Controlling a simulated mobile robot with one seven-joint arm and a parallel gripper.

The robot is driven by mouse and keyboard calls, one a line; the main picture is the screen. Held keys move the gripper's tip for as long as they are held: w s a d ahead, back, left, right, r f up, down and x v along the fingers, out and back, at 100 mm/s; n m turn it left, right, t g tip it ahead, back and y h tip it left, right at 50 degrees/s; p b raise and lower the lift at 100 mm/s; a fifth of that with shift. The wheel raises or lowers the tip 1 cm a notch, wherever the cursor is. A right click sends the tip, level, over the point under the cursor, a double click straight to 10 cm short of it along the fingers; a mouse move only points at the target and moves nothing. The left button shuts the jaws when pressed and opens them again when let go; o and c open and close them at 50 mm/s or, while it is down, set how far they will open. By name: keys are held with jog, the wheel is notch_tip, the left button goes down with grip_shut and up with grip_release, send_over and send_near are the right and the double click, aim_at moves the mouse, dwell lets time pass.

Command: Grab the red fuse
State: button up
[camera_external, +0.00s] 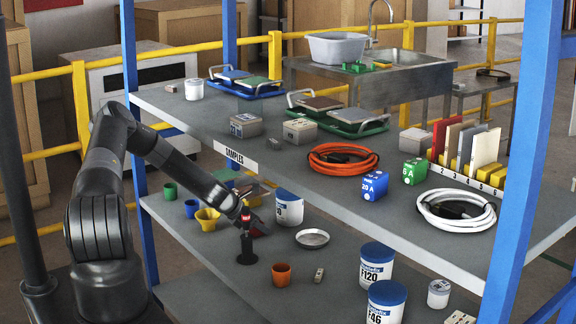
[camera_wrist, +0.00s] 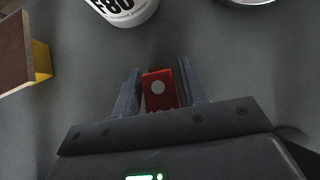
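The red fuse (camera_wrist: 160,92) is a small red block with a pale round spot, seen between the two fingers of my gripper (camera_wrist: 159,90) in the wrist view. The fingers appear to press against both of its sides. In the external view the red fuse (camera_external: 246,214) shows at the end of my arm, at my gripper (camera_external: 244,207), above the lower shelf. A black upright piece (camera_external: 247,250) is directly below it; I cannot tell whether they touch.
On the lower shelf (camera_external: 215,262) are an orange cup (camera_external: 281,274), a metal dish (camera_external: 312,239), a white tub (camera_external: 289,208) and a yellow cup (camera_external: 207,218).

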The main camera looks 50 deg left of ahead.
jog(key=c, duration=0.7)
jog(key=shift+c, duration=0.3)
jog(key=shift+r, duration=0.15)
